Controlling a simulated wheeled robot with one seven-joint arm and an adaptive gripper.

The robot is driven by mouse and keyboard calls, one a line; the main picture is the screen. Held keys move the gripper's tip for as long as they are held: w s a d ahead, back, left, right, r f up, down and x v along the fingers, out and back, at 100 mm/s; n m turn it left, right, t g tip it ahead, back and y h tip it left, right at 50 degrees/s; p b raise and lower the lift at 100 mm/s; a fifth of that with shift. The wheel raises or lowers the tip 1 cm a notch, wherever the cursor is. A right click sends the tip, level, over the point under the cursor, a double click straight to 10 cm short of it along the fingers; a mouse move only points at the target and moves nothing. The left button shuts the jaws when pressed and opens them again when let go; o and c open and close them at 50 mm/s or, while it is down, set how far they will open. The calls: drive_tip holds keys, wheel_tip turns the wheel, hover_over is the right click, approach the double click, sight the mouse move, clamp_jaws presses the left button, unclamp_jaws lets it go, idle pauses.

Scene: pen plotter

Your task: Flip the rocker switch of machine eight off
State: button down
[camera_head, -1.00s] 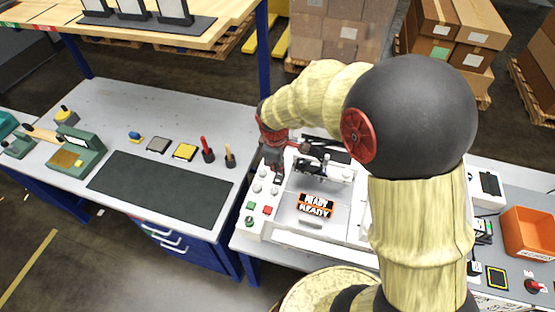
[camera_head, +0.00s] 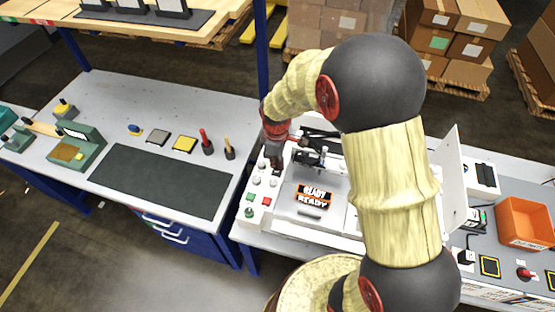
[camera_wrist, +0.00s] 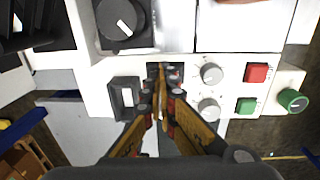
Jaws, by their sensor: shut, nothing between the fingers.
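The machine is a white plotter with a READY sign (camera_head: 313,195) on its bed and a control panel along its left side. My gripper (camera_head: 276,163) is over the back part of that panel. In the wrist view my gripper (camera_wrist: 162,92) is shut and empty, its tips over a dark switch (camera_wrist: 163,70) that they partly cover. I cannot tell whether they touch it. The switch's position is unclear. No machine number is legible.
Beside the tips are grey knobs (camera_wrist: 211,74), a red button (camera_wrist: 257,72), a green button (camera_wrist: 246,105) and a black dial (camera_wrist: 120,20). The plotter's pen carriage (camera_head: 318,158) is close right of my gripper. A workbench with a dark mat (camera_head: 160,180) stands left.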

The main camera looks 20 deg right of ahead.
drive_tip(key=shift+f, duration=0.1)
drive_tip(key=shift+s, duration=0.15)
drive_tip(key=shift+s+a, duration=0.45)
drive_tip(key=shift+s, duration=0.1)
drive_tip(key=shift+a+r, duration=0.1)
drive_tip(key=shift+r, duration=0.2)
wheel_tip(320, 180, up, 13)
drive_tip(key=s+a+p, duration=0.1)
drive_tip(key=p, duration=0.2)
drive_tip(key=shift+s+r, duration=0.15)
drive_tip(key=shift+s, duration=0.15)
